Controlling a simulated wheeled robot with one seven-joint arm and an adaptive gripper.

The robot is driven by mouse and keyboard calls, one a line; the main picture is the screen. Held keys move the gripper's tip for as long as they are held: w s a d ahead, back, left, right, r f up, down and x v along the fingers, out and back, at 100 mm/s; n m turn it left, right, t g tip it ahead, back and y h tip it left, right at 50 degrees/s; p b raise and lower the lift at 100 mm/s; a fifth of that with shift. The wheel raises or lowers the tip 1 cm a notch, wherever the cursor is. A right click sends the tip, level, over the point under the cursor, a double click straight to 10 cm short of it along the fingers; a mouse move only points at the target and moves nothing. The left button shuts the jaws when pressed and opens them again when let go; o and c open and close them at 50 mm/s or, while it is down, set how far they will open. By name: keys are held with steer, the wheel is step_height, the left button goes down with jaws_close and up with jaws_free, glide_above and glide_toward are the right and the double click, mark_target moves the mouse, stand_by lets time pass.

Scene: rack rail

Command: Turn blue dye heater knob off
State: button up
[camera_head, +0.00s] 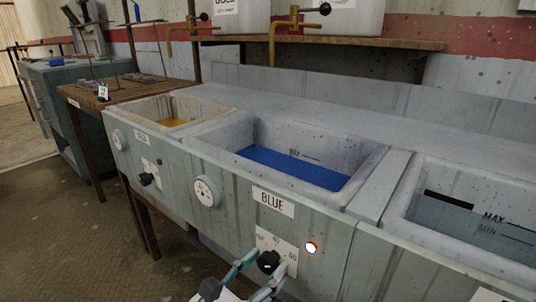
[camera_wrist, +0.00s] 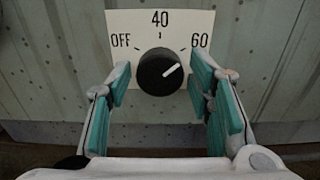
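The blue dye heater knob (camera_wrist: 158,74) is round and black, on a white dial plate (camera_wrist: 178,22) marked OFF, 40 and 60. Its white pointer line is turned up and right, toward the 60 mark. In the head view the knob (camera_head: 268,260) sits below the BLUE label (camera_head: 273,201). My gripper (camera_wrist: 161,87) is open, with teal fingers on the left and right of the knob. Gaps show between the fingers and the knob in the wrist view. The gripper (camera_head: 260,272) partly covers the dial plate in the head view.
The blue basin (camera_head: 365,175) holds blue liquid behind the panel. A round white gauge (camera_head: 206,191) and another black knob (camera_head: 150,179) are to the left on the same front. A basin with clear liquid (camera_head: 465,222) is at right. Open floor (camera_head: 70,250) lies left.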

steer(key=c, duration=0.7)
